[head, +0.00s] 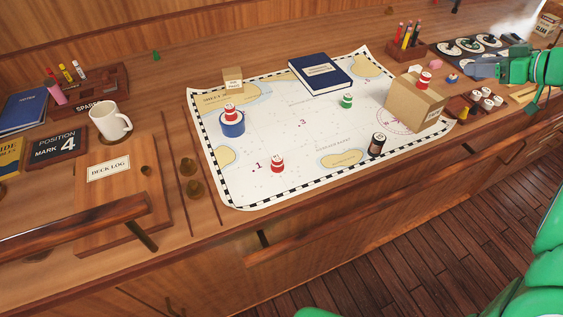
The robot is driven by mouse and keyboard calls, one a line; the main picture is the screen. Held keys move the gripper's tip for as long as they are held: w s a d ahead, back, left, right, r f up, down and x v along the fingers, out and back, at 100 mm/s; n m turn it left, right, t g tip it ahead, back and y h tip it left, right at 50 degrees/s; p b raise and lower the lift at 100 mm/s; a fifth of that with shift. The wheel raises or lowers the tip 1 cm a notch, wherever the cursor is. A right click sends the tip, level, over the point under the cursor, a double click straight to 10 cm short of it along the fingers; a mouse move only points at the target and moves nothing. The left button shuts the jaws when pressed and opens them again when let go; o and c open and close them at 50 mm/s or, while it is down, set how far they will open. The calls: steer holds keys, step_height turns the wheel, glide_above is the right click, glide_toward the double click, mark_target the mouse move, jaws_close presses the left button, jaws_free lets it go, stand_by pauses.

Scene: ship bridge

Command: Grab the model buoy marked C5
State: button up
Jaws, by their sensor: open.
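Three red-and-white model buoys are in the head view. One buoy (277,164) stands on the chart near the number 1. Another buoy (230,113) stands on a round blue tin (232,126). The third buoy (423,81) stands on a cardboard box (414,106) at the chart's right. A green-and-white buoy (347,101) stands on the chart right of centre. Their markings are too small to read, so I cannot tell which is C5. My gripper (474,68) is at the upper right, open and apart from every buoy, right of the box.
The chart (250,185) also carries a dark blue book (320,72), a small box (233,79) and a black cylinder (377,145). A white mug (109,121) stands left. A pencil holder (407,50) stands behind the box. A wooden rail (75,228) crosses the front left.

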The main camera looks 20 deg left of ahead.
steer(key=w+d+r+m+t+h, duration=0.25)
steer(key=w+r+m+t, duration=0.4)
steer(key=r, duration=0.65)
steer(key=w+d+r+m+t+h, duration=0.4)
steer(key=w+d+m+h, duration=0.2)
steer(key=d+m+h, duration=0.25)
steer(key=m+g+y, duration=1.1)
steer(key=g+y, duration=0.2)
steer(key=g, duration=1)
glide_toward(278, 161)
step_height(278, 161, up, 18)
steer(key=a, duration=0.2)
steer(key=shift+t, duration=0.35)
steer(key=f, duration=2)
steer(key=shift+s+a, duration=0.1)
steer(key=shift+s, duration=0.2)
steer(key=shift+x, duration=3.85)
